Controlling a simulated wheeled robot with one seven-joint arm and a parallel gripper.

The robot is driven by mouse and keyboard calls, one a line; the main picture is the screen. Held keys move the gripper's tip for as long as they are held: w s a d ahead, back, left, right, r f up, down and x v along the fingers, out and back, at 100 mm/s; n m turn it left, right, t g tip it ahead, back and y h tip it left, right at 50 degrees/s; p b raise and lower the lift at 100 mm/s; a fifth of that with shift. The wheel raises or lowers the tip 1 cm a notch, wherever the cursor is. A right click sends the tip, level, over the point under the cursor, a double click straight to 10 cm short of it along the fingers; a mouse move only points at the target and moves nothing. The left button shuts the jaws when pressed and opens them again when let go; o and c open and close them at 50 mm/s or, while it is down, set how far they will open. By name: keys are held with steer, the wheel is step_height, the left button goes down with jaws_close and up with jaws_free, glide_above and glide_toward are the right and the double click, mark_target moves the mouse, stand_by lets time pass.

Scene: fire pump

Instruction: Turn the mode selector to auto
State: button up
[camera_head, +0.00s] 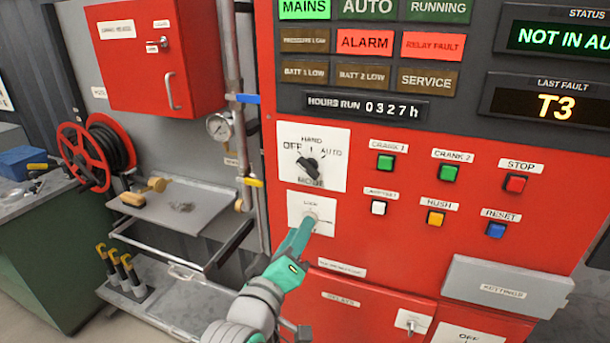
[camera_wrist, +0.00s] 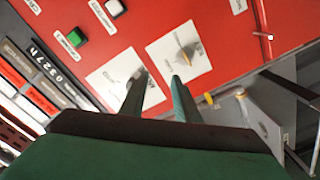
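The mode selector (camera_head: 308,166) is a black knob on a white plate marked OFF, HAND and AUTO on the red panel. I cannot clearly tell which mark it points to. In the wrist view its plate (camera_wrist: 109,80) is at centre left, with the knob mostly hidden behind one finger. My gripper (camera_head: 302,232) is below the selector, in front of the lower part of the lock plate (camera_head: 296,203). In the wrist view my gripper (camera_wrist: 155,90) has its two green fingers apart with nothing between them. Whether a finger touches the panel cannot be told.
A lock switch (camera_wrist: 186,50) sits just below the selector. Push buttons, including a green crank button (camera_head: 385,162), are to the right. A gauge (camera_head: 219,126), vertical pipe (camera_head: 232,50) and shelf (camera_head: 180,207) are to the left. The status display (camera_head: 560,38) reads "NOT IN AU", cut off.

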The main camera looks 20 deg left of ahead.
glide_toward(306, 171)
steer(key=s, duration=0.2)
steer(key=shift+m+h, duration=0.3)
steer(key=w, duration=1)
steer(key=shift+w+d+f, duration=0.1)
steer(key=shift+d, duration=0.1)
steer(key=shift+w+a, duration=0.15)
steer(key=shift+w, duration=0.3)
jaws_close()
